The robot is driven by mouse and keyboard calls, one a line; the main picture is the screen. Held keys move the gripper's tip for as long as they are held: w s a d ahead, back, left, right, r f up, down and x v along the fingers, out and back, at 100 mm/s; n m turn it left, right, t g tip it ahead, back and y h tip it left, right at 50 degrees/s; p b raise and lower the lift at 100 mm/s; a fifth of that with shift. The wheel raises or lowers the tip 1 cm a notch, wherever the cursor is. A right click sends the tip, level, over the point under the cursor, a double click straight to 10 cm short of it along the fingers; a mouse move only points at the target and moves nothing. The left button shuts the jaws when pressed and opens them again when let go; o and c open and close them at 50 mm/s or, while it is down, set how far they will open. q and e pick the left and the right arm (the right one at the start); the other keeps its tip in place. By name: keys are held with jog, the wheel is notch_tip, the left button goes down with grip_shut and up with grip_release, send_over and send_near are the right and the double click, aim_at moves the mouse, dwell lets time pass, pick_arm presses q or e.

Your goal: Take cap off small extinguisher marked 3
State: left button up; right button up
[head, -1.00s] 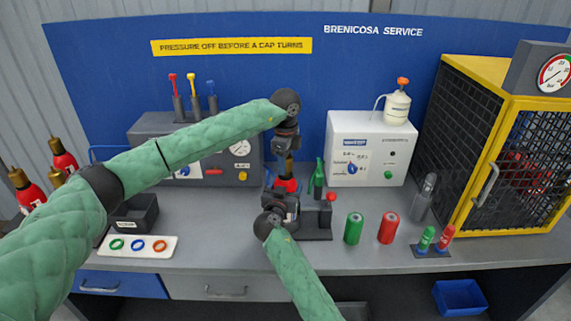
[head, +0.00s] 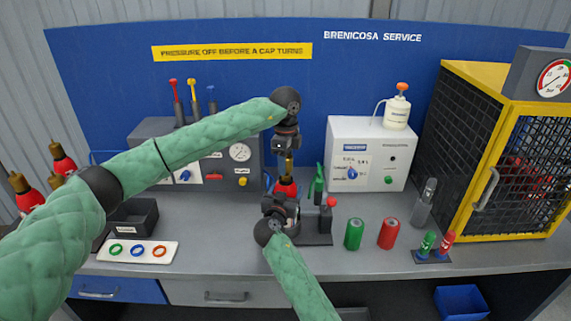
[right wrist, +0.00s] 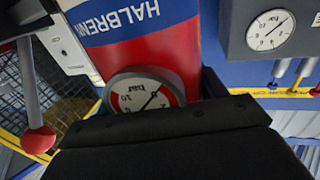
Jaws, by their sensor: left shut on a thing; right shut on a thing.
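A small red extinguisher (head: 285,187) stands upright at the bench middle, in a dark stand (head: 317,239). Its brass-coloured cap (head: 289,168) points up. My left gripper (head: 288,158) comes down from above and is shut on the cap. My right gripper (head: 282,200) is shut on the extinguisher's body from the front and hides much of it. In the right wrist view the red body (right wrist: 145,55) fills the middle, with a blue label band and a small round gauge (right wrist: 145,93). A dark finger covers the bottom. I cannot see the mark 3.
A red-knobbed lever (head: 331,202) and a green nozzle-like piece (head: 319,182) stand just right. Green (head: 354,234) and red (head: 388,233) cylinders are beyond. A ring tray (head: 138,249) lies left, near other brass-topped red extinguishers (head: 62,159). A yellow-framed cage (head: 500,150) bounds the right.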

pick_arm(q)
jog(key=shift+r, duration=1.75)
pick_arm(e)
jog(key=o, duration=1.9)
jog(key=shift+o, duration=0.2)
pick_arm(q)
jog(key=shift+f+b, duration=0.3)
jog(key=shift+f, duration=0.05)
notch_tip(320, 180, down, 5)
jog(key=b, duration=0.5)
jog(key=shift+r, duration=0.1)
pick_arm(e)
jog(key=v, duration=1.2)
